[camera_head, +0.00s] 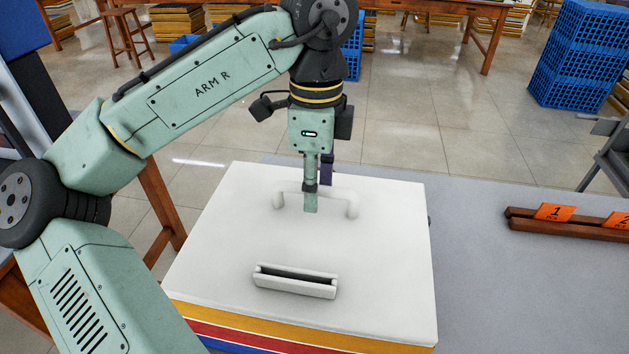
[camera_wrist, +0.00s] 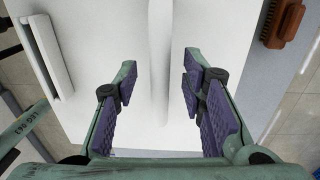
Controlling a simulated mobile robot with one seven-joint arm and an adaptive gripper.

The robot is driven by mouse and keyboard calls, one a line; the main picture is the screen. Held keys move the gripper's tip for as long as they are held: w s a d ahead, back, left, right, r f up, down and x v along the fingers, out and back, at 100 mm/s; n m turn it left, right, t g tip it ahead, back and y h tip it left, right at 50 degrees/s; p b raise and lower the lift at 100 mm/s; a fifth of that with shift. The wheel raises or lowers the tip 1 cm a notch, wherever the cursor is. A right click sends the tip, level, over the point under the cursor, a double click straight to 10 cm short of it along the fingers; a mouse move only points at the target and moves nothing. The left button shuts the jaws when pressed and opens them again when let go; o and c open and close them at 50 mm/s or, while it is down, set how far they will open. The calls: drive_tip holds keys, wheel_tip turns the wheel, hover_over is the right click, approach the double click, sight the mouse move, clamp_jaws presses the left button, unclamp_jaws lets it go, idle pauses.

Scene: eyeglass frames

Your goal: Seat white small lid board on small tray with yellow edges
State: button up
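The white lid board (camera_head: 210,240) lies flat as the top layer of a stack on the table. It has a near bar handle (camera_head: 295,281) and a far arched handle (camera_head: 353,205). In the wrist view the far handle (camera_wrist: 160,50) runs between my fingers, and the other handle (camera_wrist: 52,60) is at left. My gripper (camera_head: 319,192) points down at the far handle, one finger on each side, with visible gaps; it is open and empty in the wrist view (camera_wrist: 160,88). A yellow edge (camera_head: 300,325) shows directly under the board; how the two fit is hidden.
Red (camera_head: 260,337) and blue layers show below the yellow edge. A wooden rack with orange number tags (camera_head: 555,212) is at far right. A brown brush (camera_wrist: 283,22) lies beyond the board in the wrist view.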

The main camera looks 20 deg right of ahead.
wheel_tip(320, 180, up, 12)
drive_tip(key=shift+w+d, duration=0.2)
drive_tip(key=shift+w, duration=0.05)
idle(0.4)
idle(0.4)
